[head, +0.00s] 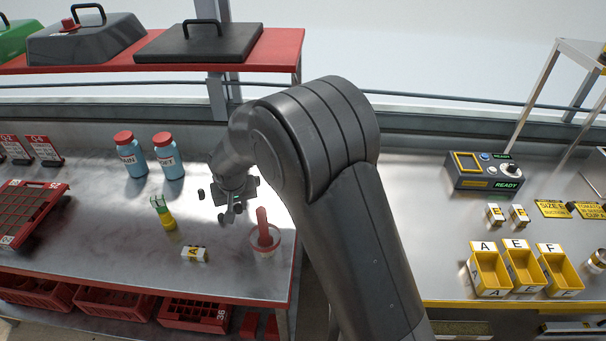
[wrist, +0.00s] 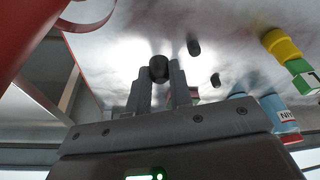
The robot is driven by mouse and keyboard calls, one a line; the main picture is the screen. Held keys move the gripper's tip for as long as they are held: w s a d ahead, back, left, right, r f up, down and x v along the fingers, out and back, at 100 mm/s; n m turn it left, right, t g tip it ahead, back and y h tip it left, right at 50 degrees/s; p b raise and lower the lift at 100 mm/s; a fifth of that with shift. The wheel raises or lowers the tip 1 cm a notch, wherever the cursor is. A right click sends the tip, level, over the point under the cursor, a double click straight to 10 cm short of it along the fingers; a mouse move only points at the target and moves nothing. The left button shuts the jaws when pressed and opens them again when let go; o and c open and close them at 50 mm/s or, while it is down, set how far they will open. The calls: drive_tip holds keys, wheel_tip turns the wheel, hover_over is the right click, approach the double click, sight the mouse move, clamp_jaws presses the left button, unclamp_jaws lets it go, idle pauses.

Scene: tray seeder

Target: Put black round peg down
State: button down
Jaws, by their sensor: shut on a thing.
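I cannot tell whether the held peg touches the bench top. Two other small black pieces lie on the bench in the wrist view, one (wrist: 194,47) beyond the fingertips and one (wrist: 215,80) to their right. In the head view a small black piece (head: 201,194) lies left of my gripper.
A green-yellow piece (head: 164,213), a yellow-white block (head: 194,254) and two blue bottles (head: 133,160) stand to the left. Yellow bins (head: 492,291) are on the right bench.

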drive_tip(key=w+d+r+m, duration=0.1)
drive_tip(key=w+d+m, duration=0.15)
drive_tip(key=d, duration=0.55)
drive_tip(key=w+d+r+m+h, duration=0.1)
drive_tip(key=w+d+r, duration=0.15)
drive_tip(key=d, duration=0.45)
drive_tip(key=w+d+m, duration=0.1)
drive_tip(key=w+d, duration=0.2)
drive_tip(key=d, duration=0.5)
drive_tip(key=s+d+r+m+h, duration=0.1)
drive_tip(key=d+m, duration=0.1)
drive_tip(key=d, duration=0.6)
drive_tip(key=s+d+r+m, duration=0.1)
drive_tip(key=d+r+m, duration=0.1)
drive_tip(key=d, duration=0.6)
drive_tip(key=s+d+r+m+h, duration=0.1)
drive_tip(key=d+m, duration=0.1)
drive_tip(key=d, duration=0.7)
drive_tip(key=shift+n, duration=0.25)
drive_tip(key=w+a+f, duration=0.2)
drive_tip(key=a, duration=0.1)
drive_tip(key=w+a+f, duration=0.2)
drive_tip(key=a, duration=0.2)
drive_tip(key=w+a+f, duration=0.2)
drive_tip(key=a+f, duration=0.1)
drive_tip(key=shift+a, duration=0.15)
drive_tip(key=shift+f, duration=2.05)
